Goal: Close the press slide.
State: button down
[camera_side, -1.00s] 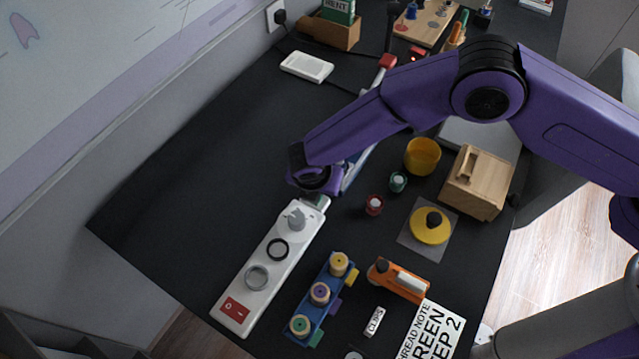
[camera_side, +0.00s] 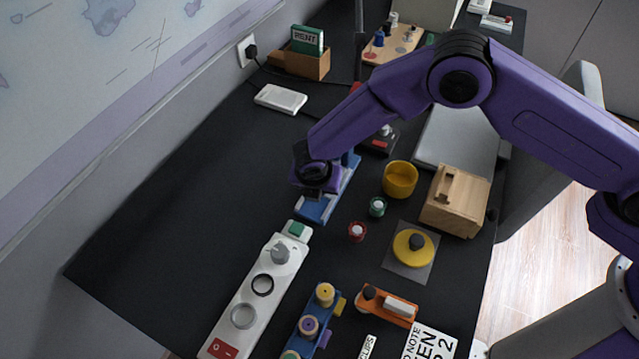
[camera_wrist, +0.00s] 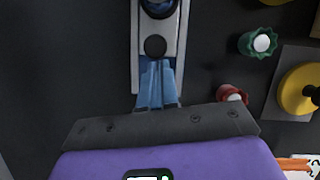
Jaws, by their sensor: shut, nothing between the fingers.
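A long blue device with a pale plate (camera_side: 318,208), which looks like the press slide, lies beyond the white panel.
The white panel (camera_side: 244,303) with a green end lies nearer. Red (camera_side: 357,233) and green (camera_side: 377,208) knobs, a yellow cup (camera_side: 400,180), a wooden box (camera_side: 455,203) and a yellow lid (camera_side: 411,250) stand to the right. The dark desk left is clear.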

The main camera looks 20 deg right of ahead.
jog(key=shift+s+a, duration=0.45)
jog(key=shift+s, duration=0.2)
jog(key=shift+s+a, duration=0.4)
jog(key=shift+s, duration=0.2)
jog(key=v, duration=1)
jog(key=shift+s+r, duration=0.1)
jog(key=shift+r, duration=0.1)
jog(key=s+d+r+m+g, duration=0.1)
jog(key=s+d+r+m, duration=0.25)
jog(key=d, duration=0.25)
jog(key=s+d+r+m+y, duration=0.1)
jog(key=s+d+r+m, duration=0.15)
jog(key=d+r, duration=0.3)
jog(key=s+d+r+m+g, duration=0.1)
jog(key=s+d+r+m, duration=0.2)
jog(key=d, duration=0.3)
jog(key=s+d+r+m+g+y, duration=0.1)
jog(key=s+d+r+m, duration=0.2)
jog(key=s+d+m, duration=0.5)
jog(key=s+d, duration=0.7)
jog(key=d, duration=0.3)
jog(key=shift+d+g+y, duration=0.15)
jog(key=shift+g+y, duration=0.15)
jog(key=shift+y, duration=0.1)
